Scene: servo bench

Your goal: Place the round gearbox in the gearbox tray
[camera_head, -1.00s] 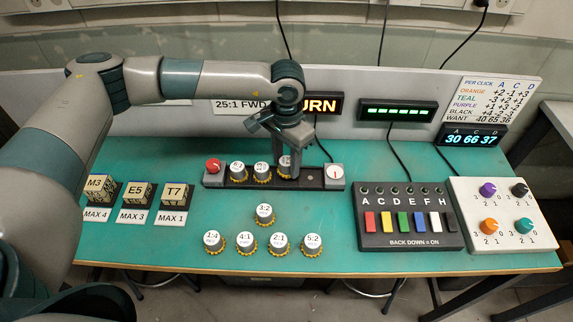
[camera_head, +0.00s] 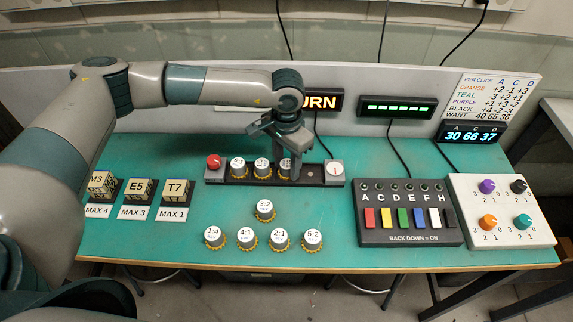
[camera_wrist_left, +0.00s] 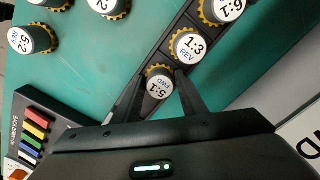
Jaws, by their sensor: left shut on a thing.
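The dark gearbox tray (camera_head: 315,178) lies at the back middle of the bench in the head view, with a red knob at its left end and a white dial at its right end. Two round white-topped gearboxes (camera_head: 238,168) (camera_head: 262,169) stand in its left part. My left gripper (camera_head: 285,160) reaches down over the tray, shut on a third round gearbox marked 5:1 FWD (camera_wrist_left: 160,82), in line with the others. In the wrist view it is beside the 1:3 REV gearbox (camera_wrist_left: 188,47). I cannot tell whether it is fully seated. My right gripper is not in view.
Several loose gearboxes (camera_head: 264,210) stand in front of the tray. Labelled blocks (camera_head: 138,190) stand at left. A switch box (camera_head: 407,240) and a knob panel (camera_head: 500,255) are at right. Lit displays (camera_head: 398,108) stand behind.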

